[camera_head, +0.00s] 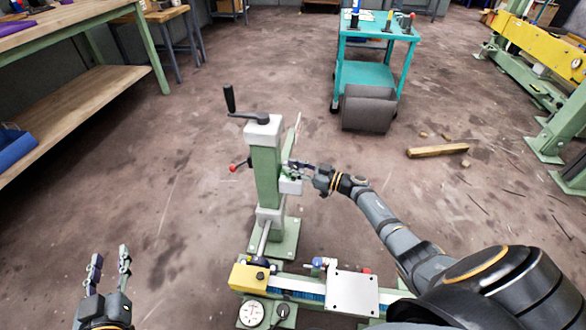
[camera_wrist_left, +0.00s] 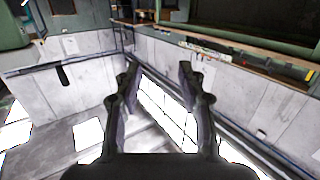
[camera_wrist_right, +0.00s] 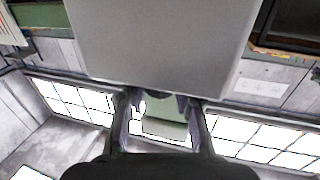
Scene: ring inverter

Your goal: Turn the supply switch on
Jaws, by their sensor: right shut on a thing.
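A green column (camera_head: 267,180) with a white top and a black crank handle (camera_head: 230,98) stands in the middle of the head view. A small pale box (camera_head: 291,187) is fixed to its right side. My right gripper (camera_head: 296,167) is at that box, its fingers shut on a small part that I take to be the supply switch; the fingers mostly hide it. In the right wrist view a large grey face (camera_wrist_right: 160,40) fills the top, just beyond the right fingertips (camera_wrist_right: 160,97). My left gripper (camera_head: 110,260) is open and empty at lower left, away from the column.
A red-knobbed lever (camera_head: 234,168) sticks out left of the column. A green bench part with a yellow block (camera_head: 249,279), dial gauge (camera_head: 251,313) and pale plate (camera_head: 352,292) lies in front. A teal cart (camera_head: 372,75) stands behind; a wood beam (camera_head: 438,151) lies at right.

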